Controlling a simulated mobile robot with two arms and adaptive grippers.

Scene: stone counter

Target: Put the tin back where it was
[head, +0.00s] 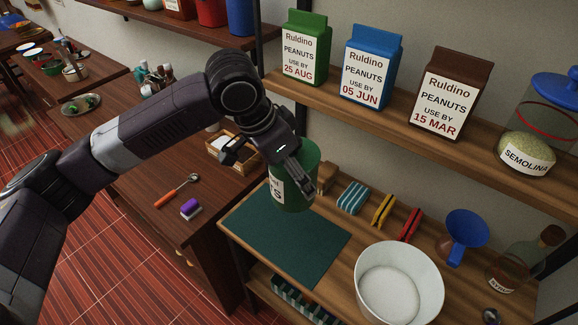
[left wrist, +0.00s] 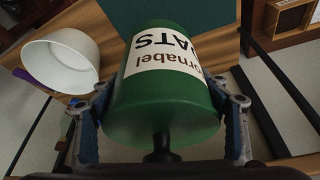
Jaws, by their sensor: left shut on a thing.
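The green tin (head: 310,158) has a white label reading OATS, which shows upside down in the left wrist view (left wrist: 160,57). My left gripper (head: 296,174) is shut on the tin, with a finger on each side of it in the left wrist view (left wrist: 160,92). The tin is at the back edge of a dark green mat (head: 285,245) on the lower wooden shelf. I cannot tell whether its base touches anything. The gripper and wrist hide part of the tin. My right gripper is not in view.
A white bowl (head: 400,285) stands right of the mat. Peanut cartons (head: 368,75) and a semolina jar (head: 530,150) fill the shelf above. The mat's front is clear.

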